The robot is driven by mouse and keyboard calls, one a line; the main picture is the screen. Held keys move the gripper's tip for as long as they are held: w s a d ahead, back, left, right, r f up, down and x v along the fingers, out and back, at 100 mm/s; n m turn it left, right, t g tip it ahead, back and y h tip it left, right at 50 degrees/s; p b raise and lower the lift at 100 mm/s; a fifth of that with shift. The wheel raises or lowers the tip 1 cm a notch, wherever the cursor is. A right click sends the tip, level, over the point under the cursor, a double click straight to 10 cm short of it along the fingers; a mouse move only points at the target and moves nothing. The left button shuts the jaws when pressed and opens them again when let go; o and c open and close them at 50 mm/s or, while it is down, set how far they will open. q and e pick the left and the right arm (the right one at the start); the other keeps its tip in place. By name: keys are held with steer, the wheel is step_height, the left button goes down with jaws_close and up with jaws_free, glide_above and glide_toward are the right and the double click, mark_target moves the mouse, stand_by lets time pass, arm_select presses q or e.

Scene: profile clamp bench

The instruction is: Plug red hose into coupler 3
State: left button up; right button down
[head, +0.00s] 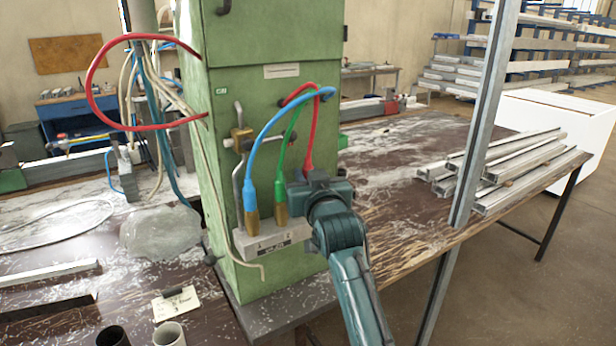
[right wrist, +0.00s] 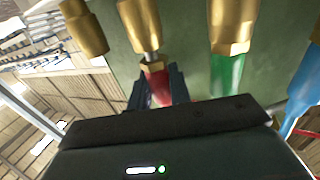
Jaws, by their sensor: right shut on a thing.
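My right gripper (head: 308,183) is shut on the end of the red hose (head: 312,130) in front of the green cabinet. In the right wrist view, the gripper (right wrist: 158,95) holds the red hose end (right wrist: 158,84). Its silver tip (right wrist: 151,57) is at the mouth of a brass coupler (right wrist: 140,22), the third counting from the blue hose; I cannot tell how deep it is. The coupler block (head: 270,240) is on the cabinet front, its right part hidden behind my gripper in the head view. My left gripper is not in view.
The blue hose (head: 250,170) and green hose (head: 281,160) stand in the neighbouring couplers. Another brass coupler (right wrist: 82,28) beyond the red one looks empty. The green cabinet (head: 235,100) rises behind. Metal profiles (head: 520,165) lie at right, past an upright post (head: 485,110).

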steer(key=shift+f+b, duration=0.35)
steer(key=shift+f, duration=0.4)
steer(key=c, duration=1.2)
jaws_free()
steer(key=shift+r, duration=0.15)
steer(key=shift+s+r, duration=0.15)
